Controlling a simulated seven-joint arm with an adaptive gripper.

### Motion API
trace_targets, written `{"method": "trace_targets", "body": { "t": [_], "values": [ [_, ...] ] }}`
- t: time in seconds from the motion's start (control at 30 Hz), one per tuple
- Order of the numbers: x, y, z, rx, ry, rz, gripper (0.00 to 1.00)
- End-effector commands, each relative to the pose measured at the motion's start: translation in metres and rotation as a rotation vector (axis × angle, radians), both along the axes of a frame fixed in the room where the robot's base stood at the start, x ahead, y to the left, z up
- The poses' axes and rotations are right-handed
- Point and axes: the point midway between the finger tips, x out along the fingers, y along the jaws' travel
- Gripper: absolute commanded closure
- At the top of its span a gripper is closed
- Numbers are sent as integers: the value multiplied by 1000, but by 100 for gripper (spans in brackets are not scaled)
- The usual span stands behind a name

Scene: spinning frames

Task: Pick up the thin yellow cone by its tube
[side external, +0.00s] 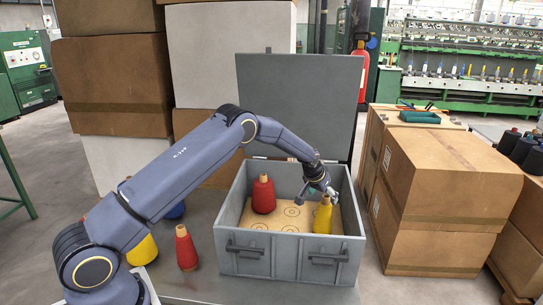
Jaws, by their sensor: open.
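The thin yellow cone (323,216) stands upright in the front right part of the open grey box (290,268). Its tan tube (326,198) sticks up at the top. My gripper (332,196) is open at the top of this cone, right by the tube. I cannot tell whether the fingers are around the tube or beside it, and the fingertips are small in this view.
A thick red cone (263,195) stands in the box, left of my gripper. The raised lid (300,105) closes off the back. Outside, a thin red cone (186,248) and a yellow cone (142,250) stand at the left. Cardboard boxes (450,190) stand at the right.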

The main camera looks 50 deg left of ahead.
Motion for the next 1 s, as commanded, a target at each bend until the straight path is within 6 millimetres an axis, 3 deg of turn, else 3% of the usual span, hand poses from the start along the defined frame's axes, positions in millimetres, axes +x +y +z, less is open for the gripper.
{"method": "trace_targets", "body": {
  "t": [0.33,0.67,1.0],
  "values": [
    [24,5,-38,0,2,0,19],
    [28,6,-43,0,1,0,19],
    [28,6,-43,0,1,0,54]
  ]
}}
